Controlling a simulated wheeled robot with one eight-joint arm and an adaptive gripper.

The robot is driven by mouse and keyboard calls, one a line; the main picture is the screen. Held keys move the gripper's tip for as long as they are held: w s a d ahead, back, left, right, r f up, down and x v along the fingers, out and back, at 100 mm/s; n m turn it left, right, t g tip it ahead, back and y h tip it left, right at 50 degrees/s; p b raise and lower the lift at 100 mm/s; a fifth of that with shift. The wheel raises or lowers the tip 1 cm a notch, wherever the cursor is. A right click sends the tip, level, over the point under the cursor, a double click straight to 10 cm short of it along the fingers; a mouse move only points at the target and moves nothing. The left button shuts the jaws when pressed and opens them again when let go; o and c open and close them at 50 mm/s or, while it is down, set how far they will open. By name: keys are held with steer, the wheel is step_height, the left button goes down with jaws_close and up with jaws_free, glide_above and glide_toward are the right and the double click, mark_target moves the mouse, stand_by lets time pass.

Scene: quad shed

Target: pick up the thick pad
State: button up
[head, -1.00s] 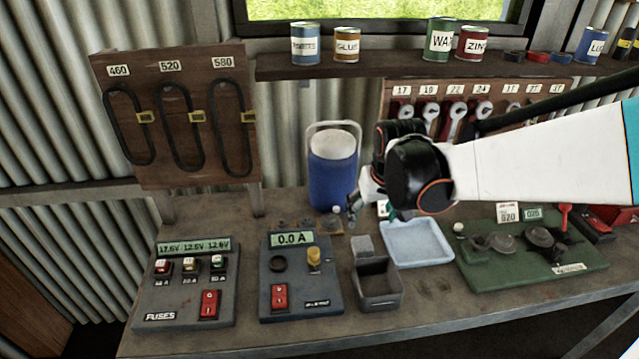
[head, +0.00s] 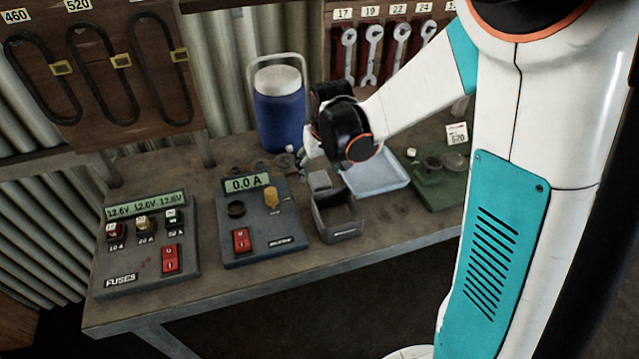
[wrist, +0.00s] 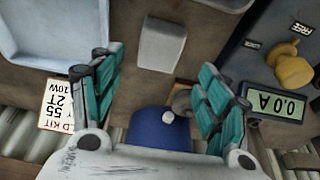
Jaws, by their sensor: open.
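A grey block with rounded corners (head: 320,180), which looks like the thick pad, sits on the bench just behind the small grey bin (head: 340,226). My gripper (head: 299,162) is above the bench, behind and a little left of the block. In the wrist view my gripper (wrist: 160,62) is open and empty. Its teal-padded fingers stand to either side, with the block in line with the gap beyond them. Its height above the block is hard to tell.
A light blue tray (head: 378,181) lies right of the block. A blue jug (head: 279,118) stands behind my gripper. The ammeter box (head: 265,232) and fuse box (head: 150,255) are at the left. Dark round discs (head: 261,166) lie behind the ammeter box.

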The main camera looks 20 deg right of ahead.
mark_target(320, 179)
steer(key=b+x, duration=0.1)
steer(key=x, duration=0.1)
steer(key=s+b+x, duration=0.1)
steer(key=x, duration=0.2)
steer(key=shift+s+d+f, duration=0.1)
steer(key=shift+d, duration=0.05)
steer(key=c, duration=1.1)
steer(key=shift+c, duration=0.2)
step_height(320, 179, up, 20)
steer(key=p, duration=0.6)
